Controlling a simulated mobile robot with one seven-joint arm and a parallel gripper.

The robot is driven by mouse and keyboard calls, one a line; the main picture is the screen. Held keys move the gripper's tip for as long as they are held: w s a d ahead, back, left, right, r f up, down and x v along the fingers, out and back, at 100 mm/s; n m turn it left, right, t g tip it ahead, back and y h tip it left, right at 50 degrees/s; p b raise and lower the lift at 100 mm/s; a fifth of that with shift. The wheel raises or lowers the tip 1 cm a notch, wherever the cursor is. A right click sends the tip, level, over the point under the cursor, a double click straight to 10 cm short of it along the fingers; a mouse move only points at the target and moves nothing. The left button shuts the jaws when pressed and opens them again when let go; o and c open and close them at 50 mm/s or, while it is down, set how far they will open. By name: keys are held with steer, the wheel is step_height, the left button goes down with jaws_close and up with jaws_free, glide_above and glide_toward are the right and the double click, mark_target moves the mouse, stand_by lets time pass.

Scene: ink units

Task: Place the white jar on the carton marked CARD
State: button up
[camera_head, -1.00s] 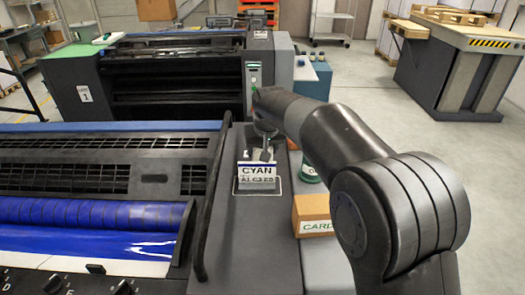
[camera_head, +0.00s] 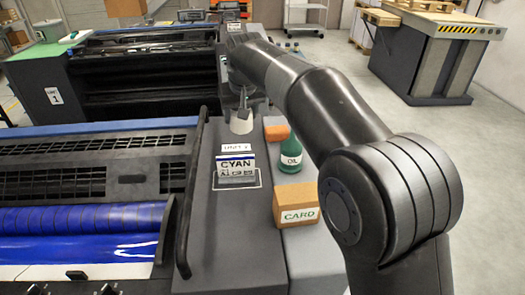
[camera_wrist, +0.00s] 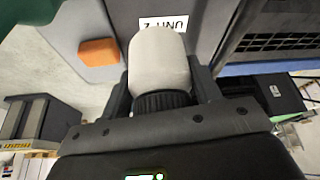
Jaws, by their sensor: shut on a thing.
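The white jar (camera_head: 241,122) is between the fingers of my gripper (camera_head: 243,100), over the grey ledge behind the CYAN sign. In the wrist view, the white jar (camera_wrist: 158,62) fills the space between the fingers of my gripper (camera_wrist: 162,92), its dark ribbed lid toward the palm. I cannot tell whether its base touches the ledge. The orange-brown carton marked CARD (camera_head: 296,203) stands on the lighter ledge, nearer and to the right of the jar. Nothing is seen on its top.
A green OIL bottle (camera_head: 291,155) stands between the jar and the carton. The CYAN sign (camera_head: 236,168) stands on the dark ledge. An orange block (camera_head: 276,129) lies right of the jar. A press with a blue roller (camera_head: 80,232) fills the left.

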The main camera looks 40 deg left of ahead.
steer(key=d+r, duration=0.4)
steer(key=d, duration=0.5)
steer(key=d+r, duration=0.4)
steer(key=d, duration=0.6)
steer(key=s+d+r, duration=0.1)
steer(key=s+d, duration=0.2)
steer(key=d, duration=0.5)
steer(key=s+d, duration=0.2)
steer(key=d, duration=0.6)
glide_toward(295, 187)
steer(key=shift+w+a+r+m, duration=0.1)
steer(key=shift+w+a+m, duration=0.35)
steer(key=shift+a, duration=0.3)
steer(key=shift+f, duration=1.95)
steer(key=shift+f, duration=0.1)
steer(key=o, duration=1.1)
steer(key=shift+c, duration=0.2)
